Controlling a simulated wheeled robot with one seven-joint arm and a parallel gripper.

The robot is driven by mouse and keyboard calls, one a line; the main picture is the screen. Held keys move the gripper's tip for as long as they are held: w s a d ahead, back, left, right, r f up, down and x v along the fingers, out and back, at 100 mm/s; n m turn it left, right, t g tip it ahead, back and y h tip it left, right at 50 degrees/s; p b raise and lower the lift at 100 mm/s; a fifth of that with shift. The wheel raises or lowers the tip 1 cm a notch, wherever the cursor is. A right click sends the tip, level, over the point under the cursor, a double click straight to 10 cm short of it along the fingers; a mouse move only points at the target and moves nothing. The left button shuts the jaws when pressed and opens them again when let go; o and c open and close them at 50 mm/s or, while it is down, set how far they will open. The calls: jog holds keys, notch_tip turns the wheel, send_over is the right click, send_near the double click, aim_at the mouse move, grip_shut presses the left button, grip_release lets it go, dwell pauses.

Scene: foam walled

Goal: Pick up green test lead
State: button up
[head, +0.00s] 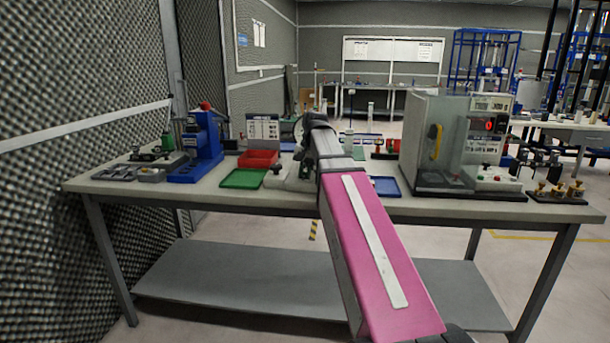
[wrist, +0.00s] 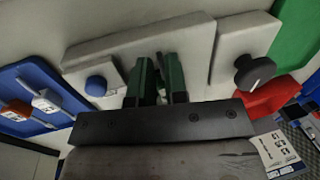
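In the wrist view, my gripper (wrist: 160,68) shows two dark green fingers standing apart, with a narrow gap between them. They are over a pale block (wrist: 108,62) that has a blue knob (wrist: 96,85). I cannot make out a separate green test lead in either view. A small dark shape shows near the gap, too unclear to name. In the head view my pink arm reaches over the workbench (head: 290,203) and hides the gripper and the spot under it.
A green tray (head: 243,179), a red tray (head: 258,158) and a blue tray (head: 386,187) lie around my arm. A blue press (head: 198,152) stands left, a clear-walled cabinet (head: 435,145) right. A second pale block with a black knob (wrist: 254,71) is close to the fingers.

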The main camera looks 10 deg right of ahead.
jog(key=shift+a+f, duration=0.15)
jog(key=shift+f, duration=0.5)
grip_shut()
jog(key=shift+r, duration=0.15)
